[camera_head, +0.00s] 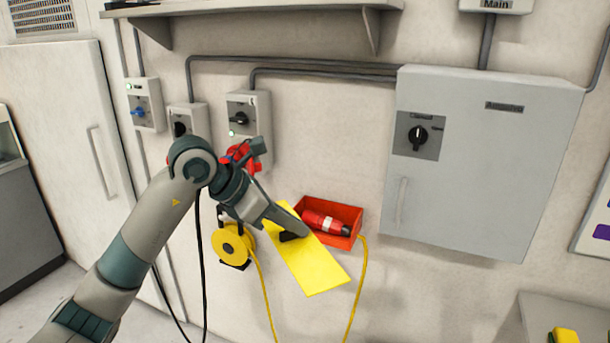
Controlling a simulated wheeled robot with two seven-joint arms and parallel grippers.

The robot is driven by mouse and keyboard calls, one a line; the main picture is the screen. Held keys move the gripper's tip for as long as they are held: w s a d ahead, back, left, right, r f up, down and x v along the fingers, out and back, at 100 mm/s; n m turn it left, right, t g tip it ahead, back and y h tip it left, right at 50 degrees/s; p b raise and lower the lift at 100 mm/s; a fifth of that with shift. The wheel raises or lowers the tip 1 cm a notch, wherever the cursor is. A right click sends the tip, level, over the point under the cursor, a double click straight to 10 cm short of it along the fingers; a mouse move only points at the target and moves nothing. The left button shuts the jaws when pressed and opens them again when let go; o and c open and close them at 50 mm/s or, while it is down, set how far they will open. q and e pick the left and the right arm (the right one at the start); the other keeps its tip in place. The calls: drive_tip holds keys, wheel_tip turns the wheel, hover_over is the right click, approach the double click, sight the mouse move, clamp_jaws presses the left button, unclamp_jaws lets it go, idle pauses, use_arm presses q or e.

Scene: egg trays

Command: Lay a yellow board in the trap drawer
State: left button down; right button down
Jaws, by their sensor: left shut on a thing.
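My left gripper (290,230) is shut on a flat yellow board (318,272) and holds it tilted in front of the wall. The fingers cover part of the board's upper half. The board overlaps the left side of an open red box (345,213) in this view; I cannot tell whether they touch. I cannot make out a trap drawer for certain. My right gripper is out of view.
A red connector (326,222) lies in the red box. A yellow cable reel (229,246) hangs left of the board. A grey cabinet (480,160) and switch boxes (246,113) are on the wall. A grey surface at lower right bears a yellow thing (564,336).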

use_arm(q)
drive_tip(key=s+a+f, duration=0.4)
drive_tip(key=s+f, duration=0.2)
drive_tip(key=f, duration=0.3)
drive_tip(key=s+a+f+b, duration=0.1)
drive_tip(key=s+a+f, duration=0.4)
drive_tip(key=f, duration=0.4)
drive_tip(key=s+a+f+n, duration=0.1)
drive_tip(key=s+a+f, duration=0.4)
drive_tip(key=f, duration=0.3)
drive_tip(key=shift+s+f+t+y+b, duration=0.3)
drive_tip(key=shift+s+f+t+b, duration=0.1)
drive_tip(key=shift+s, duration=0.4)
